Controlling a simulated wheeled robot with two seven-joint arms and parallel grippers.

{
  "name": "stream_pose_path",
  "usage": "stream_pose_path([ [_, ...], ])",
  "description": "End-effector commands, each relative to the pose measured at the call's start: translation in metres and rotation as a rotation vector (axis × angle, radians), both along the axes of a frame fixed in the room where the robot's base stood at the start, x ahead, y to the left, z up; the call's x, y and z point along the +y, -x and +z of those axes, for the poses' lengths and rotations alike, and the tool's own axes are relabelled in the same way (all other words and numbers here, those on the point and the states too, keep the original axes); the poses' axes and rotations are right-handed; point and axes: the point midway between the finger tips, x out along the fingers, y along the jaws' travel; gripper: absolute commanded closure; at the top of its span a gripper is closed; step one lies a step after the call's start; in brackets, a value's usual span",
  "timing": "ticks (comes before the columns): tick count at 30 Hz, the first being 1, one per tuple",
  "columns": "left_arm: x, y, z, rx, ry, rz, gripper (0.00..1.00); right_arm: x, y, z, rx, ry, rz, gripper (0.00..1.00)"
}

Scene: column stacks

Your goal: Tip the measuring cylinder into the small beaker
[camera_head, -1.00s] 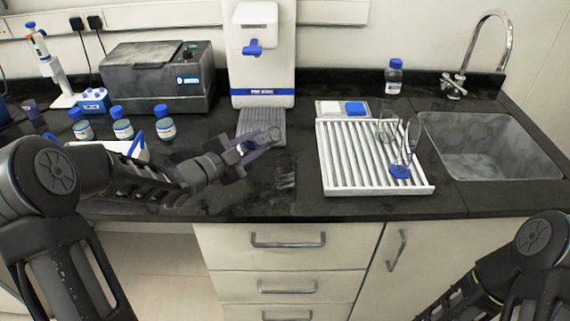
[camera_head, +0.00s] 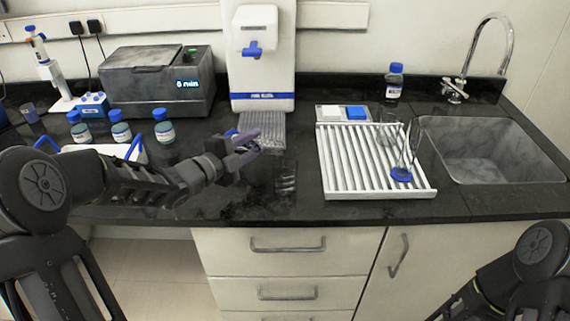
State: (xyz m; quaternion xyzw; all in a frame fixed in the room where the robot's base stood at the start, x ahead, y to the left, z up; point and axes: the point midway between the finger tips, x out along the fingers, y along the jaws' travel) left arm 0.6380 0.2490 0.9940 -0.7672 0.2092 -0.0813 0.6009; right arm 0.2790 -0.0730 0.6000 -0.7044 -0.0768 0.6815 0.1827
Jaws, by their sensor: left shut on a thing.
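My left gripper (camera_head: 246,148) is over the counter in front of the white dispenser. It is shut on a clear thing with a blue part (camera_head: 231,132), which looks like the measuring cylinder; the fingers hide most of it and its tilt is hard to read. A faint clear shape (camera_head: 286,178) shows on the dark counter to the right of and below the gripper; I cannot tell whether it is the small beaker or a reflection. On the white rack stand a clear glass vessel (camera_head: 387,132) and a glass with a blue base (camera_head: 401,174). My right gripper is out of view.
The white ribbed rack (camera_head: 331,178) stands to the right, then the sink (camera_head: 490,150). The dispenser (camera_head: 262,75) and its grey tray (camera_head: 270,121) are behind the gripper. Several blue-capped bottles (camera_head: 121,133) stand at the left. The front counter is mostly clear.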

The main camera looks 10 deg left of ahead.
Motion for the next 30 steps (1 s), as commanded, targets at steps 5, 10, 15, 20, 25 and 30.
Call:
stream_pose_path([
  [5, -0.0018, 0.0005, 0.0035, -0.014, -0.030, -0.001, 1.00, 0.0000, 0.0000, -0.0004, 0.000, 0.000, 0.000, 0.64],
  [10, -0.0028, 0.0010, 0.0057, -0.023, -0.052, 0.000, 1.00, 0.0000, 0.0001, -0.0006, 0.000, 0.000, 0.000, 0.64],
  [15, -0.0037, 0.0013, 0.0071, -0.031, -0.069, -0.001, 1.00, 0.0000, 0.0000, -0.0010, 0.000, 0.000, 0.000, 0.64],
  [20, -0.0045, 0.0016, 0.0083, -0.036, -0.081, 0.000, 1.00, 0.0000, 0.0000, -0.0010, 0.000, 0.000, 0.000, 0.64],
  [25, -0.0051, 0.0018, 0.0088, -0.043, -0.096, -0.001, 1.00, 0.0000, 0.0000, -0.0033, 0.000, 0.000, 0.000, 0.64],
  [30, -0.0050, 0.0017, 0.0104, -0.050, -0.111, 0.000, 1.00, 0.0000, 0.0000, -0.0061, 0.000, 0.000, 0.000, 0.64],
])
